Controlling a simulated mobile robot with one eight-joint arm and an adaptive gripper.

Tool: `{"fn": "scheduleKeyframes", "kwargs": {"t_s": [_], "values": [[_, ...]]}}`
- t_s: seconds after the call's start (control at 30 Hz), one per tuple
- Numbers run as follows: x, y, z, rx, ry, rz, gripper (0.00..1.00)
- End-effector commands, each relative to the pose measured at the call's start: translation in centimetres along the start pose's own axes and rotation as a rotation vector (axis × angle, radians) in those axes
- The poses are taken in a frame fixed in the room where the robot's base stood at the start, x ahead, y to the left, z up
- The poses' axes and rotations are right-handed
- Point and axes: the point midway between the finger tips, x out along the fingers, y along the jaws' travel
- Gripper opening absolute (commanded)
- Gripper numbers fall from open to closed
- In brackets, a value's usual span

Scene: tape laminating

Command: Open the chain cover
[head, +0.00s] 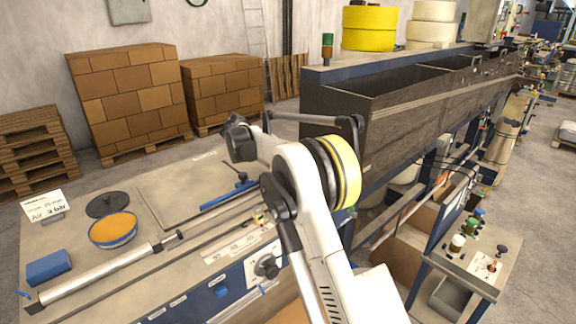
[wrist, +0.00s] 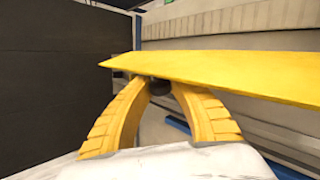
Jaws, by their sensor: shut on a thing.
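My gripper (wrist: 159,84) has two yellow ribbed fingers, closed in around a small dark part (wrist: 158,86) in the wrist view. A flat yellow panel (wrist: 225,75) stretches across just above the fingertips and partly hides them. The dark part lies right under its edge; whether the two are joined I cannot tell. The panel may be the chain cover, but the frames do not settle this. In the head view my white arm reaches over the machine and hides my fingers and whatever they hold.
The machine bench (head: 60,235) carries an orange-filled bowl (head: 113,229), a blue block (head: 48,267) and a silver roller (head: 95,278). A long dark trough (head: 400,110) stands behind my arm. A side table (head: 462,268) with small bottles is at right.

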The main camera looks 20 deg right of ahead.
Motion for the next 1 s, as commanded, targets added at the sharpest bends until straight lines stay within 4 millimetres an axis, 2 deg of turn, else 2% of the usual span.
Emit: {"fn": "scheduleKeyframes", "kwargs": {"t_s": [0.4,1.0], "values": [[0.4,-0.45,-0.79,-0.148,-0.139,0.013,0.0],[0.54,-0.64,-0.84,-0.173,-0.166,0.012,0.0]]}}
